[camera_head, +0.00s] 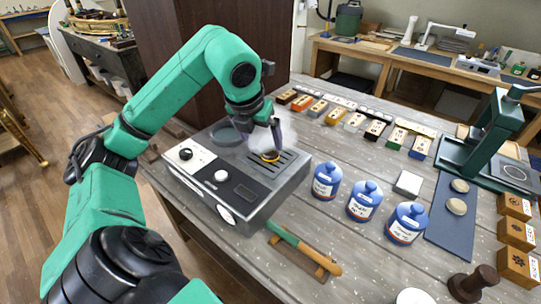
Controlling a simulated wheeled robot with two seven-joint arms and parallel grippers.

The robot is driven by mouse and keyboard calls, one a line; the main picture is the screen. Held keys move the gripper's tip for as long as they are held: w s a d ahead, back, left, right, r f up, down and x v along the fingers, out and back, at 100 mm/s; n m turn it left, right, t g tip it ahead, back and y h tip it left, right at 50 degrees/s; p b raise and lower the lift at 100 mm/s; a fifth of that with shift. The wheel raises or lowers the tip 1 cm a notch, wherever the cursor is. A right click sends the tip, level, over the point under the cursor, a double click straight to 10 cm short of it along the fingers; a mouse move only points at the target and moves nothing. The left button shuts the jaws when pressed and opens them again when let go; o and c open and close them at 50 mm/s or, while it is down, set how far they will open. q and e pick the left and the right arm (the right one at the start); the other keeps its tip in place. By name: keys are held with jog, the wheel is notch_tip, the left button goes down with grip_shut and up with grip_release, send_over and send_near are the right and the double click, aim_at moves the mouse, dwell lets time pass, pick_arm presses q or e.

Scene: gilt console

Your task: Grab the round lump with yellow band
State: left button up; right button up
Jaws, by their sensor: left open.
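A small dark round lump with a yellow band (270,157) sits on the slotted top of the grey bench device (228,166), on its right part. My left gripper (268,148) points down right over this lump, with its jaws open. One dark finger shows at the lump's right; the other is hard to make out. The gripper partly hides the lump, and I cannot tell whether the fingers touch it. My right gripper is out of view.
Blue-and-white lidded jars (365,201) stand right of the device. Several small labelled blocks (333,116) line up behind. A green press (490,140) stands at right, near a blue mat (453,232) with round pale pieces. A wooden-handled tool (305,251) lies in front.

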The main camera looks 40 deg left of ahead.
aim_at(270, 152)
pick_arm(q)
jog(key=p+x, duration=0.1)
jog(key=x, duration=0.2)
jog(key=w+p+x, duration=0.1)
jog(key=x, duration=0.3)
jog(key=shift+w+r, duration=0.1)
jog(key=shift+r, duration=0.1)
jog(key=shift+f, duration=0.25)
jog(key=shift+w, duration=0.1)
jog(key=shift+c, duration=0.6)
grip_shut()
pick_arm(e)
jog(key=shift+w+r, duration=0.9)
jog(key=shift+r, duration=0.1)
pick_arm(q)
jog(key=shift+r, duration=0.1)
